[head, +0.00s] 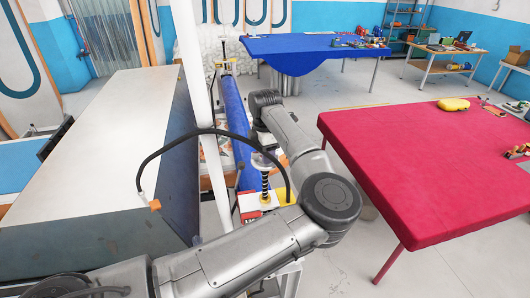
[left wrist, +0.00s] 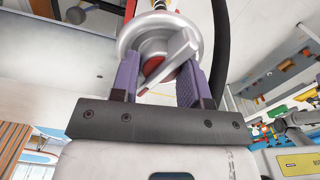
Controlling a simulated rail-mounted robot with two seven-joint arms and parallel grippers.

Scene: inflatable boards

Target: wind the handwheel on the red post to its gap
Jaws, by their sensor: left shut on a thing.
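The handwheel (left wrist: 133,37) is a silver round dish with a grey bar across it and a red patch in its middle. It fills the top middle of the left wrist view. My left gripper (left wrist: 160,68) has its two purple fingers on either side of the bar and is shut on the handwheel. A short red and yellow length of post shows beyond the wheel. In the head view my left arm hides much of this spot; a dark-banded column stands there by a red and white block (head: 249,214). The gap cannot be made out. My right gripper is not in view.
A red-topped table (head: 430,165) stands close on the right. A long pale board (head: 90,120) lies on the left, with a white pole and black hose beside my arm. A blue-covered table (head: 300,50) is at the back. Floor is clear between the tables.

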